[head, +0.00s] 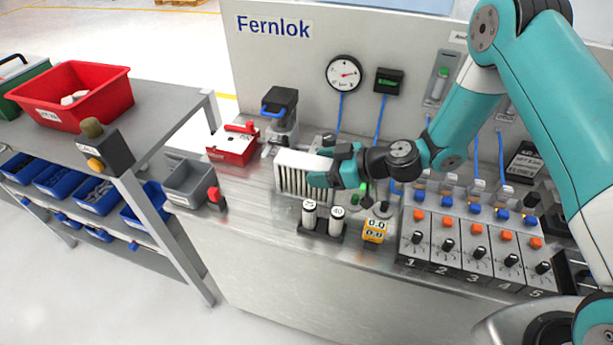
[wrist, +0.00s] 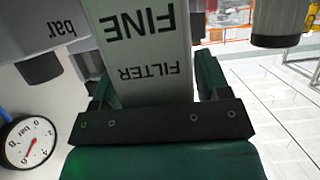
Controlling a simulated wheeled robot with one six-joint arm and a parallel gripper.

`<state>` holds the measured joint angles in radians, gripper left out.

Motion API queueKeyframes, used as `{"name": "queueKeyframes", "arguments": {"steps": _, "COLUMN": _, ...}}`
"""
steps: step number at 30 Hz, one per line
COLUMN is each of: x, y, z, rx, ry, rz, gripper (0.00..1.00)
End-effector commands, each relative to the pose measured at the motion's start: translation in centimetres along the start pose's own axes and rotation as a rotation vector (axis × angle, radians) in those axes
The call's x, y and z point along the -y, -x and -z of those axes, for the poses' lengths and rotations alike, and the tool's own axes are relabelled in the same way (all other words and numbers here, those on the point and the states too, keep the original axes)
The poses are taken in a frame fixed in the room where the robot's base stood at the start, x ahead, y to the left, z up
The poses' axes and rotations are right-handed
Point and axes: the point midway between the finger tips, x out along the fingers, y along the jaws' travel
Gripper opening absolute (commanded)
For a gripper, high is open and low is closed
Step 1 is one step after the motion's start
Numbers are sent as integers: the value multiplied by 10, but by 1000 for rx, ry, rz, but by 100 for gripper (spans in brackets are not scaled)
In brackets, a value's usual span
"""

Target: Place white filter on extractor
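The white filter (head: 296,175) is a ribbed block with dark slots on its front, in the head view left of my gripper (head: 335,167). In the wrist view the white filter (wrist: 148,45) reads "FINE FILTER" upside down and sits between the two teal fingers of my gripper (wrist: 152,82). My gripper is shut on it and holds it over the steel bench. The filter hides part of the bench behind and below it, so I cannot tell if it touches anything. I cannot tell for sure which bench device is the extractor.
A grey device with a blue handle (head: 280,110) stands behind the filter. A red box (head: 232,144) is to its left. Two white cylinders in a black holder (head: 322,220) and a yellow display (head: 374,231) stand in front. Numbered switch panels (head: 470,245) lie right. A gauge (head: 343,73) hangs behind.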

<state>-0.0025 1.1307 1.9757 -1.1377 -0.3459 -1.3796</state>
Motion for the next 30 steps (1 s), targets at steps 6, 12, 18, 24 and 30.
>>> {"name": "queueKeyframes", "arguments": {"steps": 6, "x": 0, "y": 0, "z": 0, "rx": 0, "ry": 0, "rz": 0, "gripper": 25}}
{"name": "queueKeyframes", "arguments": {"steps": 12, "x": 0, "y": 0, "z": 1, "rx": -1, "ry": 1, "rz": 0, "gripper": 21}}
{"name": "queueKeyframes", "arguments": {"steps": 18, "x": -1, "y": 3, "z": 8, "rx": -2, "ry": 3, "rz": 0, "gripper": 21}}
{"name": "queueKeyframes", "arguments": {"steps": 24, "x": -1, "y": 15, "z": 36, "rx": -3, "ry": 8, "rz": -2, "gripper": 21}}
{"name": "queueKeyframes", "arguments": {"steps": 30, "x": 0, "y": 36, "z": 88, "rx": -4, "ry": 11, "rz": -3, "gripper": 21}}
